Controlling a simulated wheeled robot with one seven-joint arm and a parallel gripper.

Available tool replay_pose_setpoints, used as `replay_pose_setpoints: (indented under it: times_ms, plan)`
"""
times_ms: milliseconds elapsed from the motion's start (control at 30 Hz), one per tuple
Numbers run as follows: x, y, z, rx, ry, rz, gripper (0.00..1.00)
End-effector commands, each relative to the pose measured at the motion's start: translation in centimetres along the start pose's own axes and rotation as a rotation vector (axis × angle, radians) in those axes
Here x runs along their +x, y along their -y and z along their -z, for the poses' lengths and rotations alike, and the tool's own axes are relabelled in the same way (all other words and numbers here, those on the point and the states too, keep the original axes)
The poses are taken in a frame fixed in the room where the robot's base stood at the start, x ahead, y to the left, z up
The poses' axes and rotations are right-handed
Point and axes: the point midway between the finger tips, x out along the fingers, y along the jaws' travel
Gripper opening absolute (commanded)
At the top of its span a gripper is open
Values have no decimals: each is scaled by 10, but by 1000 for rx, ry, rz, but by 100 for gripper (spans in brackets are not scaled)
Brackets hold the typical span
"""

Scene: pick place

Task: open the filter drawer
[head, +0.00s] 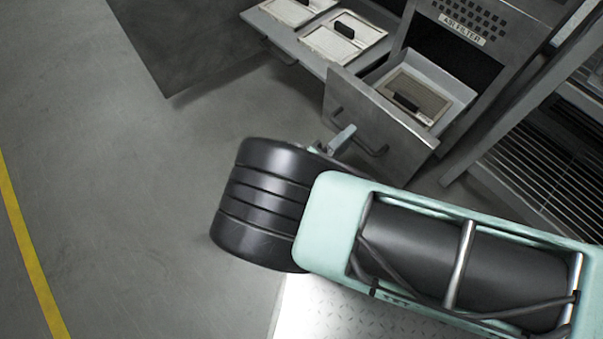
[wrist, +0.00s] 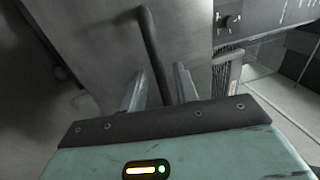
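The filter drawer (head: 383,118) is a grey metal drawer, pulled out of its cabinet below a label reading "FILTER". A framed filter with a black grip (head: 407,102) lies inside it. The drawer's dark bar handle (head: 372,150) is on its front face. In the wrist view the handle (wrist: 152,45) runs down between my fingers. My gripper (head: 341,139) is at the handle, partly hidden behind my arm in the head view. In the wrist view my gripper (wrist: 160,88) has its fingers apart, with space beside the bar.
A neighbouring open tray (head: 318,62) to the left holds two pale filter panels (head: 343,38) with black grips. A dark cabinet panel (head: 190,50) stands further left. A slatted metal rack (head: 545,165) is at the right. The floor (head: 120,190) at left is clear.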

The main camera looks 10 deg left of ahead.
Motion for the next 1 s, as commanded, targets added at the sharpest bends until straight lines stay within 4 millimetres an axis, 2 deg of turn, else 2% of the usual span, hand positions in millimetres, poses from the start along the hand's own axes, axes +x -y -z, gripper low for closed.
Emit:
replay_pose_setpoints:
  times_ms: [400, 600, 800, 1000]
  plan:
    - [-98, -1, 0, 1, 3, -3, 30]
    - [-135, -2, 0, 1, 2, -2, 30]
    - [-154, -1, 1, -1, 1, -2, 30]
    - [-157, 0, 1, -1, 0, -1, 30]
